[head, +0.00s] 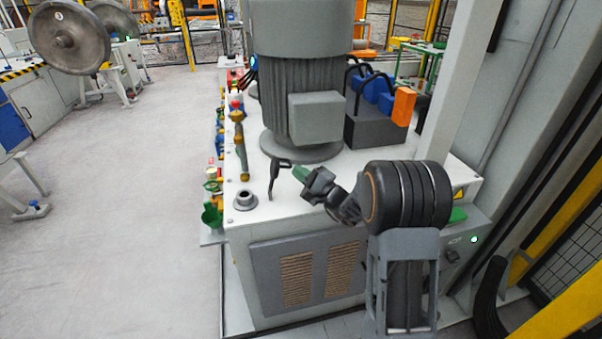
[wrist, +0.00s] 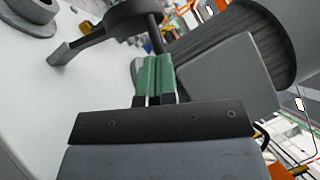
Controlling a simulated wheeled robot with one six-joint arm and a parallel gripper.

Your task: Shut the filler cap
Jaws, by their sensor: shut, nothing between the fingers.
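A round grey filler neck (head: 244,200) stands on the white top of the machine cabinet, near its front left corner. Part of it shows at the top left of the wrist view (wrist: 34,10). A dark hooked piece (head: 275,172) stands upright to its right, apart from it; in the wrist view it has a broad rounded head (wrist: 132,14) and a bar. It may be the raised cap, but I cannot tell for sure. My gripper (head: 300,173), with green fingers (wrist: 155,78) shut and empty, is just right of the dark piece. I cannot tell if they touch.
A large grey motor (head: 305,105) with a box on its side stands close behind my gripper. A dark crate (head: 374,130) with an orange block is to its right. Bottles and a green funnel (head: 211,216) line the cabinet's left side.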

